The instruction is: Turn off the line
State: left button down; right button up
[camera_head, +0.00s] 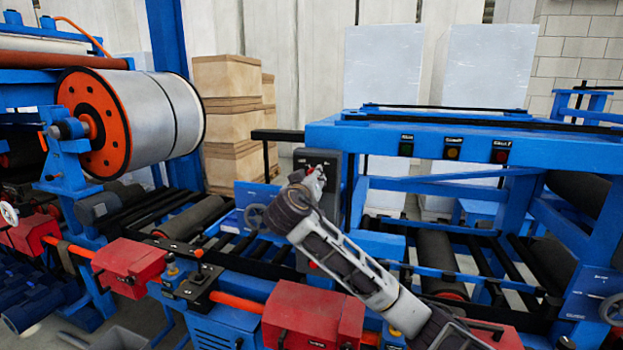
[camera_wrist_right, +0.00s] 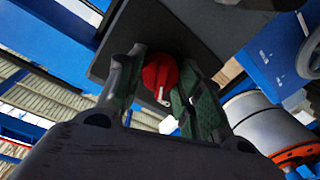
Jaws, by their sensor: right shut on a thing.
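A red rotary knob (camera_wrist_right: 160,75) sits on a dark grey control box (camera_wrist_right: 190,30) in the right wrist view. My right gripper (camera_wrist_right: 155,92) has its fingers on both sides of the knob and is shut on it. A pale mark shows on the knob's lower edge. In the head view the control box (camera_head: 330,166) stands mid-line on the blue machine. My right gripper (camera_head: 314,180) reaches up to its front from the lower right and hides most of the knob. My left gripper is not in view.
A large steel roll with an orange end (camera_head: 165,118) is at the left. A blue frame (camera_head: 480,140) with small indicator lights stands at the right. Red motor housings (camera_head: 312,318) line the front. Cardboard boxes (camera_head: 228,120) are stacked behind.

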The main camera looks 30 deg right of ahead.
jog(key=shift+n+p, duration=0.7)
jog(key=shift+n, duration=0.5)
jog(key=o, duration=1.1)
jog(key=shift+c, duration=0.2)
jog(key=shift+v, duration=0.9)
jog(key=v, duration=1)
